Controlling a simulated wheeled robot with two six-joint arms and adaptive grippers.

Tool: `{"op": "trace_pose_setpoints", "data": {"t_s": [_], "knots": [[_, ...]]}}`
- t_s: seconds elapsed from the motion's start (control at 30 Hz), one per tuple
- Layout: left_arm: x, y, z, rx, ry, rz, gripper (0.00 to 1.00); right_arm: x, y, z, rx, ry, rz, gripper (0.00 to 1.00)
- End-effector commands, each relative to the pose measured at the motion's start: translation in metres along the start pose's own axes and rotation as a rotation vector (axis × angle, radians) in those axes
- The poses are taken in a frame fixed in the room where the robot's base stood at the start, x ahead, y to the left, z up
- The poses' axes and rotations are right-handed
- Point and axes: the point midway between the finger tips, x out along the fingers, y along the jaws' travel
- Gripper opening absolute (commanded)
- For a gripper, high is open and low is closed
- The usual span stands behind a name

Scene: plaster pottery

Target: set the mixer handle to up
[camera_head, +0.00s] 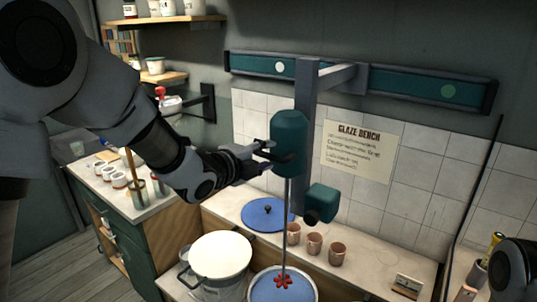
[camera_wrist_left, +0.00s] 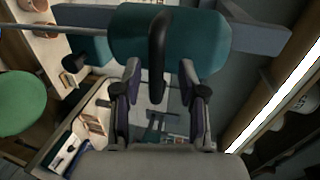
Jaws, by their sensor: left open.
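The mixer has a teal motor head (camera_head: 289,140) on a grey upright post. Its thin shaft runs down to a red impeller (camera_head: 283,281) over the blue inside of a bucket (camera_head: 258,298). In the left wrist view the teal head (camera_wrist_left: 195,42) fills the top, and its dark curved handle (camera_wrist_left: 157,50) stands out toward the camera. My left gripper (camera_head: 264,152) is at the left side of the head. In the left wrist view its open fingers (camera_wrist_left: 160,76) lie either side of the handle. I cannot tell whether they touch it. My right gripper is out of view.
A white-lidded bucket (camera_head: 220,254) stands left of the mixer's bucket. A blue disc (camera_head: 267,214) and several brown cups (camera_head: 314,243) are on the bench behind. A teal block (camera_head: 321,202) juts from the post. A wall rail (camera_head: 415,84) runs behind the post.

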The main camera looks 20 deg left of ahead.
Motion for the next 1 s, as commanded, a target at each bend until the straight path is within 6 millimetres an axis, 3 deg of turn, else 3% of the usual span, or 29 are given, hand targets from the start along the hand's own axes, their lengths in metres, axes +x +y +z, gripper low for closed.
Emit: {"op": "trace_pose_setpoints", "data": {"t_s": [0.2,0.4,0.9,1.0], "knots": [[-0.057,-0.002,-0.001,-0.004,0.001,-0.005,0.41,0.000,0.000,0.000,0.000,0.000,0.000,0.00],[-0.095,-0.002,-0.001,-0.002,0.000,-0.005,0.41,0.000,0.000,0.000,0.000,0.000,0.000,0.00],[-0.102,-0.001,-0.001,0.002,0.000,-0.003,0.41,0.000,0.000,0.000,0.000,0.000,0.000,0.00],[-0.099,0.011,-0.001,-0.005,0.002,0.016,0.41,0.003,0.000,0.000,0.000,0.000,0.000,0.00]]}}
